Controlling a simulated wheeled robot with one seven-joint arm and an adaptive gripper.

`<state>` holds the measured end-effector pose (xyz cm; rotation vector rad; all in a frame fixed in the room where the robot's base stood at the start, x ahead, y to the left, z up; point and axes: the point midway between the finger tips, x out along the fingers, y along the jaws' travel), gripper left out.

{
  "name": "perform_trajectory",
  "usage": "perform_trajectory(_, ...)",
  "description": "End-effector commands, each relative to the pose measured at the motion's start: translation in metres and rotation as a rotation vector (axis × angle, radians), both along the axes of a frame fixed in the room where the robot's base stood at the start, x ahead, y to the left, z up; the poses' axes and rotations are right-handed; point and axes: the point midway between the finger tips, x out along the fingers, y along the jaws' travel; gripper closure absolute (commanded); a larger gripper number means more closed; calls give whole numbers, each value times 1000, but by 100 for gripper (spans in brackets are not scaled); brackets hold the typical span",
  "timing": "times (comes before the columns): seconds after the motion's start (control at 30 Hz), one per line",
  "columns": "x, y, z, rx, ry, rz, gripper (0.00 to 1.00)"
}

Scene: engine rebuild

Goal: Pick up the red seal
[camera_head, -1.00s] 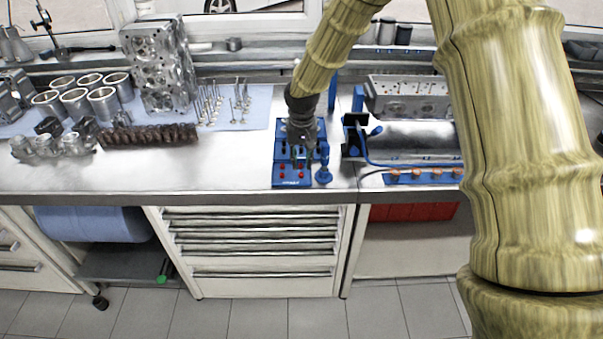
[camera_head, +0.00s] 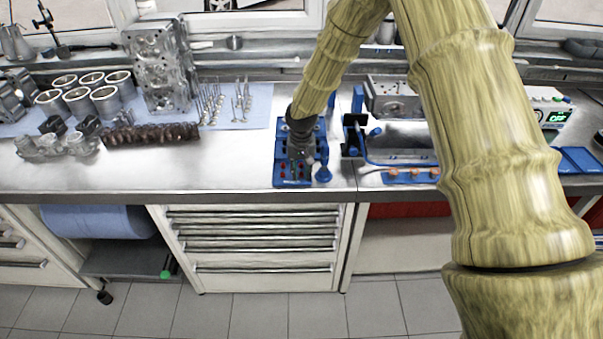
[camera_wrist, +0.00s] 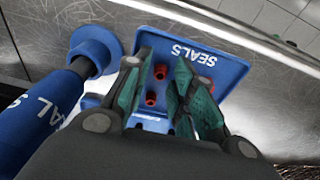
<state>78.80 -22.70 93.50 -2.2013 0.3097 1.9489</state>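A blue seals board (camera_wrist: 222,62) lies on the bench; in the head view (camera_head: 291,184) it sits under my gripper (camera_head: 302,157). Small red seals stand on it. In the wrist view, one red seal (camera_wrist: 160,71) and another red seal (camera_wrist: 151,99) show in the gap between the fingers of my gripper (camera_wrist: 160,82). A third red seal (camera_wrist: 206,83) shows beside the right finger. The fingers, with green pads, are apart, and neither clearly touches a seal. The back of the board is hidden by the gripper.
A blue seal tool (camera_wrist: 50,103) with a round end stands close left of the fingers; it also shows in the head view (camera_head: 322,172). A crankshaft (camera_head: 150,134) and cylinder liners (camera_head: 104,100) lie left. A blue-framed stand (camera_head: 354,140) is right. The bench front is clear.

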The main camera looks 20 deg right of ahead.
Motion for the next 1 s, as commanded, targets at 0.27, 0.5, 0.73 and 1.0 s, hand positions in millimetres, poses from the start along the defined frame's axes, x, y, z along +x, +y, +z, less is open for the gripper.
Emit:
perform_trajectory(0.27, 0, 0, 0, 0, 0, 0, 88)
perform_trajectory(0.5, 0, 0, 0, 0, 1, 0, 96)
perform_trajectory(0.73, 0, 0, 0, 0, 0, 0, 96)
perform_trajectory(1.0, 0, 0, 15, 1, -1, -1, 96)
